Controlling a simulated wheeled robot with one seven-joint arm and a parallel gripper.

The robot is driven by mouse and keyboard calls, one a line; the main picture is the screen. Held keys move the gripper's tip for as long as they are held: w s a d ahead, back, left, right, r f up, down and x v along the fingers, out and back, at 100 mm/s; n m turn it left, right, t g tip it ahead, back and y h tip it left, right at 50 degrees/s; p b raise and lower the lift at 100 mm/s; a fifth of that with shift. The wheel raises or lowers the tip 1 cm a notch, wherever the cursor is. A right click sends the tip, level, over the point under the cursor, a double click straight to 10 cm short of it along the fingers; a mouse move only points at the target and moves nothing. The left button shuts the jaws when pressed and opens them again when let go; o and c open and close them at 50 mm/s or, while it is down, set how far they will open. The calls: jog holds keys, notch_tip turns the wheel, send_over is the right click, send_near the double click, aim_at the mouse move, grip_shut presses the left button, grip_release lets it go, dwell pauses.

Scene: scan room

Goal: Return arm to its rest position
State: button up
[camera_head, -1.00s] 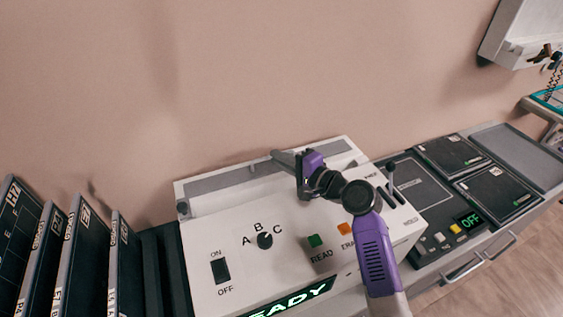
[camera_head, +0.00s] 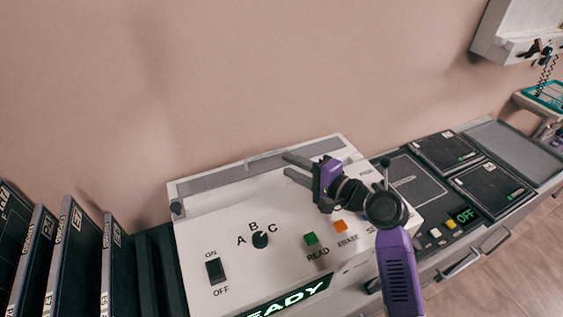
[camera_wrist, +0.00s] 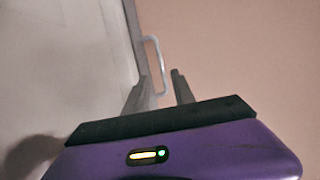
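My gripper (camera_head: 291,167) is in the head view, above the back right part of the white reader machine (camera_head: 205,245). Its two grey fingers point left and stand apart with nothing between them. In the wrist view the fingers (camera_wrist: 162,88) are also apart, with the pink wall behind them. My purple arm reaches up from the lower right and covers part of the machine's right side. The machine's display reads READY, partly cut off by the frame's lower edge.
Upright dark cassettes (camera_head: 70,255) stand in a rack at left. A black panel (camera_head: 425,190) marked OFF sits on the counter at right, with a drawer handle (camera_head: 462,265) below. A wall box (camera_head: 520,30) hangs at top right. The wall (camera_head: 200,80) behind is bare.

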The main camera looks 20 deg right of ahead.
jog(key=shift+s+d+r, duration=0.15)
jog(key=shift+s+d, duration=0.05)
jog(key=shift+s, duration=0.45)
